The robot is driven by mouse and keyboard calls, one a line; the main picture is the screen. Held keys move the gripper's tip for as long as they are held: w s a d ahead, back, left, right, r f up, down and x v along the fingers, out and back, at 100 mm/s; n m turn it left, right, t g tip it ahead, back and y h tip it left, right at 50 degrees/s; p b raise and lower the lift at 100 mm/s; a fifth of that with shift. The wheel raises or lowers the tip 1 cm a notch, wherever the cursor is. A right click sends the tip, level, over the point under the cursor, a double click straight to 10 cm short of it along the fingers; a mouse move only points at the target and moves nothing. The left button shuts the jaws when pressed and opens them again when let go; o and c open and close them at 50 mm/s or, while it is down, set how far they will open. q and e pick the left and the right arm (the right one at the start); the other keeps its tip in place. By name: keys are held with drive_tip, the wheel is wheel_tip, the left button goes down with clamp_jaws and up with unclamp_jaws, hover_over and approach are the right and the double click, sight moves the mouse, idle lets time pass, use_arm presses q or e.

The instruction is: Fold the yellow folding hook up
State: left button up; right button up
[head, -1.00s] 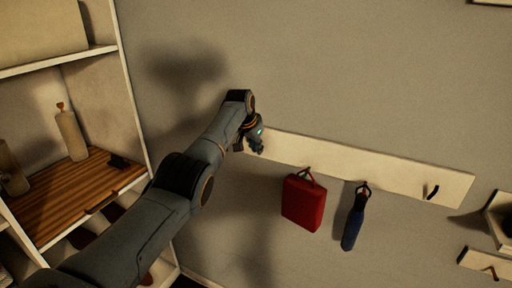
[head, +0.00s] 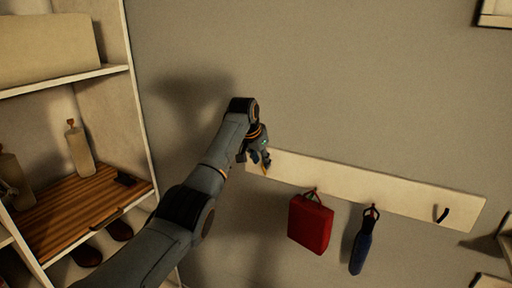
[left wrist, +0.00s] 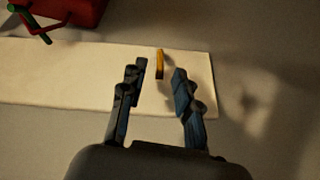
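The yellow folding hook (left wrist: 160,64) sticks out from the white wall board (left wrist: 60,75) near the board's end in the left wrist view. In the head view the hook (head: 264,168) shows as a small yellow bit beside my fingers. My left gripper (left wrist: 156,82) is open, with its two fingers apart on either side of the hook's near end. I cannot tell whether a finger touches it. In the head view my left gripper (head: 260,158) is at the left end of the board. My right gripper is not in view.
A red bag (head: 310,222) and a dark blue item (head: 361,248) hang from hooks further right on the board. A dark hook (head: 441,214) at the right end is bare. A shelf unit (head: 140,110) with bottles stands at the left.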

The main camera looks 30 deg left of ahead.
use_arm(q)
drive_tip(key=v, duration=0.7)
drive_tip(key=shift+r, duration=0.2)
drive_tip(key=shift+s, duration=0.1)
